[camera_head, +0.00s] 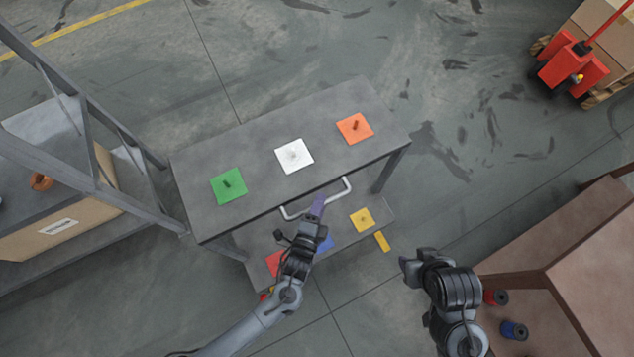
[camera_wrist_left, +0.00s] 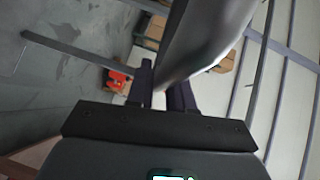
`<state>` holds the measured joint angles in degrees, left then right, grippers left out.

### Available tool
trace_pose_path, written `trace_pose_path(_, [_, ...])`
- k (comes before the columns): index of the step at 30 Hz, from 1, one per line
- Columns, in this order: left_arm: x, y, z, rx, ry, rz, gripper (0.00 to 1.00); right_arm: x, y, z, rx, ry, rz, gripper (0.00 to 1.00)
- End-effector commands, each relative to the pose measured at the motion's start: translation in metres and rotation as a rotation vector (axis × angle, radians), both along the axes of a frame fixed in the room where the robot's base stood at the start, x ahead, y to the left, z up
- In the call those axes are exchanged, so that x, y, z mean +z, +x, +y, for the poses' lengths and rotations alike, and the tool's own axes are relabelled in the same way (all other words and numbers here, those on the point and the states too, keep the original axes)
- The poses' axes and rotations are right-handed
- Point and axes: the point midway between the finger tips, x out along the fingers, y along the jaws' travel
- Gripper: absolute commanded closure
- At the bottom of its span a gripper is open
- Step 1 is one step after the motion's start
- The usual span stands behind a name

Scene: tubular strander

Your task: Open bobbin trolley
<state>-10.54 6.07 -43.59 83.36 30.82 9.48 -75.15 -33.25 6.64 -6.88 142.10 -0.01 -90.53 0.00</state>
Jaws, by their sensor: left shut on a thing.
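The bobbin trolley (camera_head: 245,155) is a grey two-level cart in the middle of the head view. Its top carries green (camera_head: 228,186), white (camera_head: 294,156) and orange (camera_head: 355,128) squares with small pegs. A pale bent handle (camera_head: 346,186) sticks out from its near long side. My left gripper (camera_head: 317,207) is shut on the handle bar near its middle. In the left wrist view the handle (camera_wrist_left: 205,40) looms large and grey, running down between the fingers (camera_wrist_left: 163,92). My right gripper (camera_head: 408,268) hangs apart from the trolley at lower right; its jaws are unclear.
The lower shelf has red, blue and yellow (camera_head: 362,219) squares, partly hidden by my left arm. A brown box-like structure (camera_head: 590,260) stands right, with red and blue bobbins (camera_head: 514,330) beside it. A metal frame (camera_head: 110,140) stands left. Floor behind the trolley is clear.

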Motion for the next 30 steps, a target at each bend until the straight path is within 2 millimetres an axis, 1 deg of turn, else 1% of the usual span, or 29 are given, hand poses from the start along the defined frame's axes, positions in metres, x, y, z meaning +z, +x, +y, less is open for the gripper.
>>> trace_pose_path(1, [0.003,0.001,-0.001,0.001,-0.002,-0.006,1.00,0.000,0.000,0.000,0.001,-0.001,0.001,0.57])
trace_pose_path(7, [0.002,0.001,0.000,0.001,-0.002,-0.006,1.00,0.000,0.000,-0.002,0.005,-0.008,0.001,0.57])
trace_pose_path(8, [0.002,0.001,0.000,0.001,-0.002,-0.005,0.76,0.000,0.000,-0.002,0.006,-0.008,0.001,0.57])
trace_pose_path(9, [0.002,0.001,0.000,0.001,-0.002,-0.005,0.70,0.000,0.000,-0.002,0.005,-0.009,0.001,0.57])
trace_pose_path(11, [0.002,0.001,0.000,0.001,-0.002,-0.004,0.60,0.000,0.000,-0.002,0.005,-0.009,0.001,0.57])
trace_pose_path(12, [0.002,0.001,0.000,0.001,-0.002,-0.003,0.59,-0.001,0.000,-0.002,0.005,-0.009,0.001,0.57])
trace_pose_path(20, [0.000,0.000,0.000,0.000,0.000,0.000,0.59,0.000,0.000,-0.002,0.005,-0.007,0.001,0.57])
trace_pose_path(23, [0.001,-0.004,0.001,0.000,-0.001,0.001,0.59,0.001,0.000,-0.001,0.004,-0.005,0.000,0.57])
trace_pose_path(26, [0.003,-0.013,0.003,0.000,0.000,0.001,0.59,0.004,0.000,-0.001,0.002,-0.003,0.001,0.57])
trace_pose_path(30, [0.006,-0.034,0.008,0.000,0.001,0.003,0.59,0.010,0.000,0.000,0.000,0.000,0.001,0.57])
